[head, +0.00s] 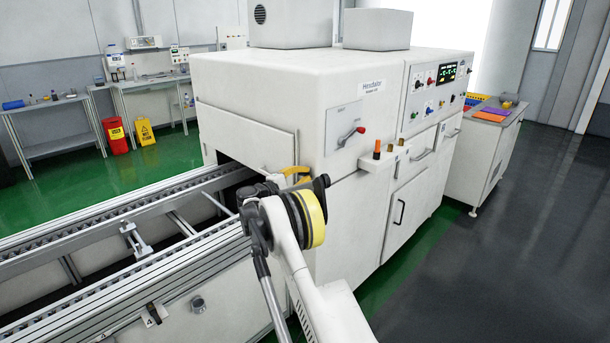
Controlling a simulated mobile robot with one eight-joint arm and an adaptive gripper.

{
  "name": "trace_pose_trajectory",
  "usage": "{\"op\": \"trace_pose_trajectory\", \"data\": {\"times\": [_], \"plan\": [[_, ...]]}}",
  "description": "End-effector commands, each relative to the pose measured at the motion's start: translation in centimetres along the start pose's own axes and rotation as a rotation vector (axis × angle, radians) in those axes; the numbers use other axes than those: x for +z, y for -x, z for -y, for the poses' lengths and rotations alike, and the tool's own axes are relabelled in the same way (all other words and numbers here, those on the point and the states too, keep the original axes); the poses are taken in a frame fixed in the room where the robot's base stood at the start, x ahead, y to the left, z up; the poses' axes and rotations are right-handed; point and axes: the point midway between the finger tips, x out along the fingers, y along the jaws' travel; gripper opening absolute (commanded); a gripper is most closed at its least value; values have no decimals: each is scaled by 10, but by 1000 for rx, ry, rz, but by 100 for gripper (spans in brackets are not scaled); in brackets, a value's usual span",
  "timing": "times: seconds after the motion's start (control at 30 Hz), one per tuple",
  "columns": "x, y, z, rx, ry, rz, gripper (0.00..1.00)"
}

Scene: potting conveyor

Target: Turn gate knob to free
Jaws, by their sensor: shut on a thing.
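My gripper (268,188) is beside the near corner of the white machine (265,75), by the dark tunnel mouth where the conveyor enters. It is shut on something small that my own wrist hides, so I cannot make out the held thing. A yellow curved part (297,172) shows just behind the gripper; I cannot tell what it belongs to. No gate knob can be clearly identified. A lever with a red end (352,135) is on the machine's front panel, apart from the gripper.
The roller conveyor (95,225) runs from lower left into the machine. A black lever (152,313) by a label "4" is on its near side. An orange-topped post (377,149) stands on a ledge right of the gripper. Dark floor (510,245) at right is clear.

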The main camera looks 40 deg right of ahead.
Motion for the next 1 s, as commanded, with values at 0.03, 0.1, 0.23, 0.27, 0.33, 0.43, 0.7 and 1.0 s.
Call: {"op": "trace_pose_trajectory", "data": {"times": [0.03,0.1,0.23,0.27,0.33,0.43,0.7,1.0], "plan": [[0,-1,1,0,-36,0,0],[0,-1,2,1,-86,0,0],[0,-1,3,1,-166,0,0],[0,-1,3,1,-181,0,0],[0,-1,3,1,-213,0,0],[0,-1,4,1,-248,0,0],[-1,-1,4,1,-291,0,0],[-1,0,4,1,-293,-1,0]]}}
